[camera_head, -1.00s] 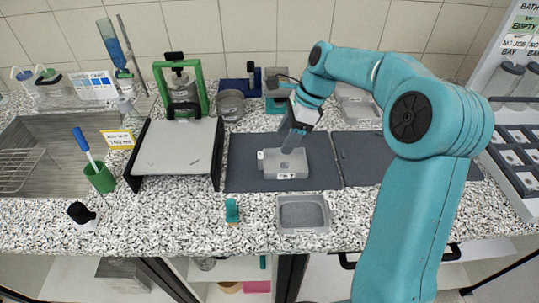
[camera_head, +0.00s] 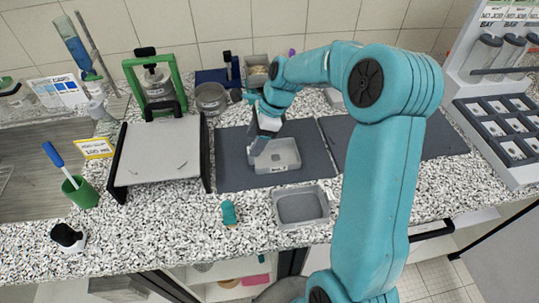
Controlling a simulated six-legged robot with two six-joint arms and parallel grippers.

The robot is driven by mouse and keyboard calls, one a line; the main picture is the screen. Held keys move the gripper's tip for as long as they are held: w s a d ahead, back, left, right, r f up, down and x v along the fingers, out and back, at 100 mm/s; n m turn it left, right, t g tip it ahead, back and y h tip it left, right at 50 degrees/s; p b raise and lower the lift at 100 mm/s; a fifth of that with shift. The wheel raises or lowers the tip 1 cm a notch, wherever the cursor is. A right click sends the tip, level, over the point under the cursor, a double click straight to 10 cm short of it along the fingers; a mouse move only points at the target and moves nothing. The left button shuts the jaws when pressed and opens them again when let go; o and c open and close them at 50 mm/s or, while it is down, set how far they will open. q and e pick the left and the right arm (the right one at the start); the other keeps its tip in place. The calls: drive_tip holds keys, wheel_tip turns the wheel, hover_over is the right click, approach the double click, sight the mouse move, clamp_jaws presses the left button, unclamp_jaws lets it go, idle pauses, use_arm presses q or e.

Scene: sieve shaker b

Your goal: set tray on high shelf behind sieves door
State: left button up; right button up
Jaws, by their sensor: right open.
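A light grey tray (camera_head: 283,157) with a small label on its front wall lies on the dark mat (camera_head: 232,172). My right gripper (camera_head: 256,152) is open and points down at the tray's left end, overlapping it in the picture. I cannot tell whether the fingers touch the tray. A second grey tray (camera_head: 301,207), with a dark inside, stands nearer on the speckled counter. Parts of the space under the counter show at the bottom edge, with a pink item (camera_head: 247,280) inside. I cannot make out a door marked sieves. My left gripper is not in view.
A low stand with a flat grey top (camera_head: 160,152) is left of the mat, with a green frame press (camera_head: 157,82) behind it. A green cup (camera_head: 81,190) and a teal item (camera_head: 228,212) stand nearer. A rack of vials (camera_head: 505,130) is at right.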

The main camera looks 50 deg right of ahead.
sight(249, 149)
drive_tip(key=shift+w+a+f, duration=0.1)
drive_tip(key=shift+a+f, duration=0.1)
drive_tip(key=shift+a, duration=0.05)
drive_tip(key=f, duration=0.2)
drive_tip(key=f+p, duration=0.1)
drive_tip(key=shift+w+f, duration=0.35)
drive_tip(key=shift+f, duration=0.05)
drive_tip(key=shift+a+f, duration=0.4)
drive_tip(key=shift+f, duration=0.1)
drive_tip(key=shift+w+f, duration=0.25)
drive_tip(key=shift+w, duration=0.2)
drive_tip(key=shift+d, duration=0.15)
drive_tip(key=c, duration=0.4)
drive_tip(key=shift+s+r, duration=0.25)
drive_tip(key=shift+s, duration=0.15)
clamp_jaws()
drive_tip(key=shift+w+f, duration=0.15)
drive_tip(key=shift+w, duration=0.25)
wheel_tip(249, 149, up, 20)
drive_tip(key=shift+s, duration=0.3)
